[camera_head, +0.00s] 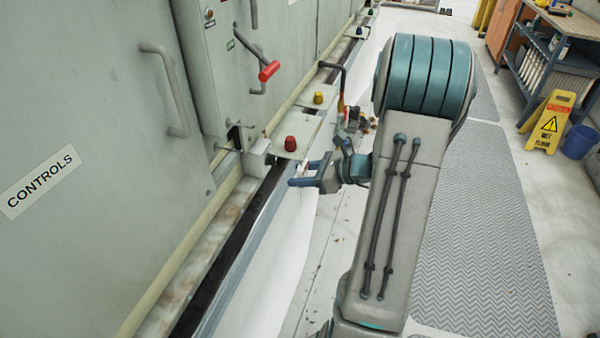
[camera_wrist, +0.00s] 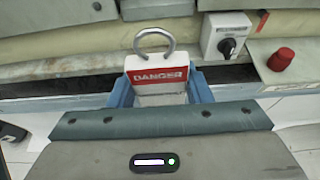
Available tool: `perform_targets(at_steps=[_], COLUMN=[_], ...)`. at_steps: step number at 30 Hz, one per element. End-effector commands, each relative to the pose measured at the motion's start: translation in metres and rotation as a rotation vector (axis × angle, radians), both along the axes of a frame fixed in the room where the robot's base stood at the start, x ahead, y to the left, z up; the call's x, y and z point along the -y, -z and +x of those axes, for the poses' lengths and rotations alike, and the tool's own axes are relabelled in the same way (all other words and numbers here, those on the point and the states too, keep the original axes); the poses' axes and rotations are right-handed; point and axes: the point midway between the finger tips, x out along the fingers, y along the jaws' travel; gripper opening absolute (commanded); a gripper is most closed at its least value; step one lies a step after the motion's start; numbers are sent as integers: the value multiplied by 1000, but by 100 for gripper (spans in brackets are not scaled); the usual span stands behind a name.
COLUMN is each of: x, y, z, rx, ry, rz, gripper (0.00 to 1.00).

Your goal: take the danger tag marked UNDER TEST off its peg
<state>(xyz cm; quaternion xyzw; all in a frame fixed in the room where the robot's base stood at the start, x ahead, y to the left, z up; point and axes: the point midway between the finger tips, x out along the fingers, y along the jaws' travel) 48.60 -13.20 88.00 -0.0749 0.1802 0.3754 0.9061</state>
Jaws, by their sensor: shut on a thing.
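A white tag with a red band reading DANGER (camera_wrist: 158,76) and a grey metal loop on top stands between my gripper's blue fingers (camera_wrist: 160,92) in the wrist view. My gripper is shut on it. The lower part of the tag is hidden by my gripper's body, so I cannot read UNDER TEST. No peg shows through the loop. In the head view my gripper (camera_head: 307,174) points left toward the cabinet ledge. I cannot make out the tag there.
A grey rotary switch box (camera_wrist: 226,36) and a red knob (camera_wrist: 280,59) lie right of the tag. In the head view, a red-handled lever (camera_head: 269,71) juts from the cabinet (camera_head: 120,130).

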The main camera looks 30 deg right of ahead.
Motion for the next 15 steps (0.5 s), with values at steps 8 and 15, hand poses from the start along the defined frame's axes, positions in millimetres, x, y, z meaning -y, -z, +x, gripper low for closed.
perform_targets(at_steps=[8,15], x=[10,19], y=[0,0], z=[-10,-19], rx=[-1,-1], ry=[2,3], rz=[1,1], gripper=[23,23])
